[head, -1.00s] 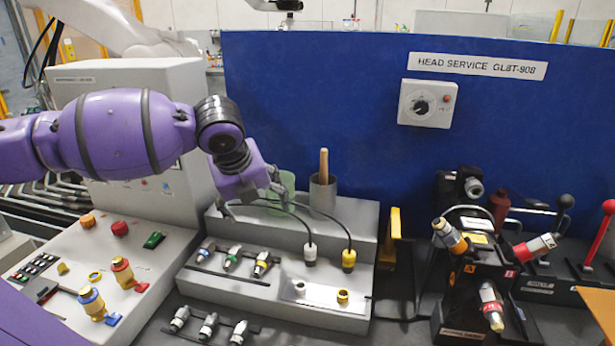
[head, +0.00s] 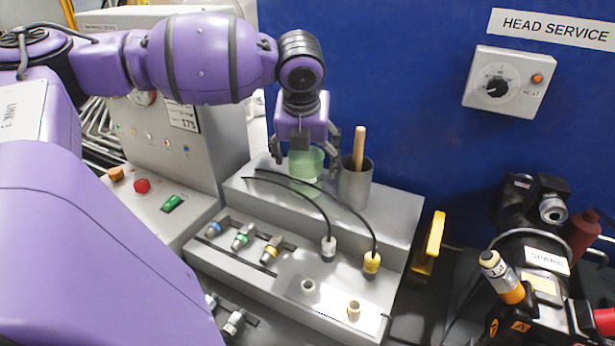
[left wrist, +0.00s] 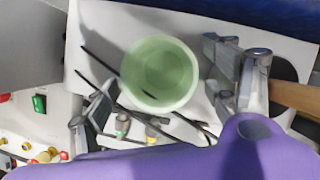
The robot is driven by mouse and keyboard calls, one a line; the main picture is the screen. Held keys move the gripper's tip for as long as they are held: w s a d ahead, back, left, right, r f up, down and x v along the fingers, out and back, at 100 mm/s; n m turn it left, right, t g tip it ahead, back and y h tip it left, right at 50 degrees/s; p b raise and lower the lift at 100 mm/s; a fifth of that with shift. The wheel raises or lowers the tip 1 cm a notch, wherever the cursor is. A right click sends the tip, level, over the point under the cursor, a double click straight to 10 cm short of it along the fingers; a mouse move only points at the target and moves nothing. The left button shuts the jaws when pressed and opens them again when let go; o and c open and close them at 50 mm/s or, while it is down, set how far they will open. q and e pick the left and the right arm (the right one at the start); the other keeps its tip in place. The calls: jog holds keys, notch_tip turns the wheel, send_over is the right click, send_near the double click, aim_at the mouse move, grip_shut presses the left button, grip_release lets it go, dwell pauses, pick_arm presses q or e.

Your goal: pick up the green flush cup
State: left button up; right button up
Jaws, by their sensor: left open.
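The green flush cup (head: 306,165) is translucent and stands upright on the back ledge of the grey stepped stand. My left gripper (head: 305,158) points down over the cup with its fingers spread to either side of it. In the left wrist view the cup (left wrist: 160,74) shows from above, between the two open fingers (left wrist: 163,110), with a visible gap on each side. Nothing is held. My right gripper is not in view.
A grey metal pot (head: 355,186) with a wooden handle stands close to the cup's right, near the right finger. Two black cables (head: 340,208) loop in front of the cup. A blue panel (head: 400,110) rises behind the stand (head: 395,228).

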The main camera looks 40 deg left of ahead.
pick_arm(q)
jog(key=shift+x, duration=0.9)
jog(key=shift+w+f, duration=0.1)
jog(key=shift+f, duration=0.2)
jog(key=c, duration=1.3)
jog(key=shift+r, duration=0.1)
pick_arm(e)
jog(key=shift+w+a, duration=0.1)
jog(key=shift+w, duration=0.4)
pick_arm(q)
jog(key=shift+r, duration=0.1)
